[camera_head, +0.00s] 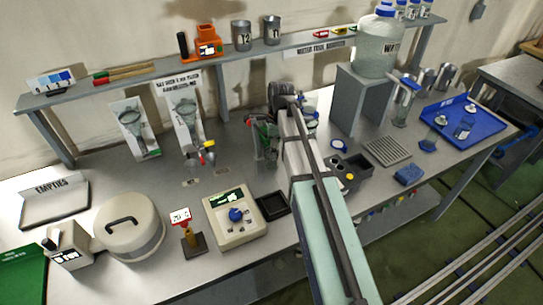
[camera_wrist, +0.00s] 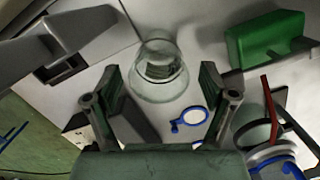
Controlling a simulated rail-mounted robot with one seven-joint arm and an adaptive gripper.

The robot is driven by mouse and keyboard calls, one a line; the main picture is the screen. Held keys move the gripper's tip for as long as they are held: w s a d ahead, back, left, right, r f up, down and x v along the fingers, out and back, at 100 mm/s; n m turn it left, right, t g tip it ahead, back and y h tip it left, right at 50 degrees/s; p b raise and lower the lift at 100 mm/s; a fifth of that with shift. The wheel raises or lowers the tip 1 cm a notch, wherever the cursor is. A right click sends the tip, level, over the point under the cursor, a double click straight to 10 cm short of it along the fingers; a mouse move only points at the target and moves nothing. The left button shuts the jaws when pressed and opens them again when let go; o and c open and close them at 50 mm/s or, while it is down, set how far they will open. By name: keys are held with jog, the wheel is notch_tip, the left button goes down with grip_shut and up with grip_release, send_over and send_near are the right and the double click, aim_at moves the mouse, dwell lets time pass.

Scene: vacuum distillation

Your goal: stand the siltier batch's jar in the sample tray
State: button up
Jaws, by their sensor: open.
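A blue tray (camera_head: 490,126) stands at the right of the bench with small clear jars (camera_head: 464,129) in it. Its lettering is too small to read. My gripper (camera_wrist: 160,110) is open and empty in the wrist view. A clear glass vessel (camera_wrist: 158,82) stands beyond the gap between its fingers, apart from them. A blue-rimmed glass piece (camera_wrist: 275,158) shows at the lower right of that view. In the head view my arm hides part of the bench middle. I cannot tell which jar holds more silt.
A tray marked EMPTIES (camera_head: 55,206) lies at the left. A large water jar (camera_head: 377,46) stands on a grey stand (camera_head: 360,98). A green block (camera_wrist: 262,40) shows in the wrist view.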

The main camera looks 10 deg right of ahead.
jog(key=shift+a+f+p, duration=0.2)
jog(key=shift+f+p, duration=0.2)
jog(key=shift+f, duration=1.1)
jog(key=c, duration=1.4)
jog(key=shift+r, duration=0.15)
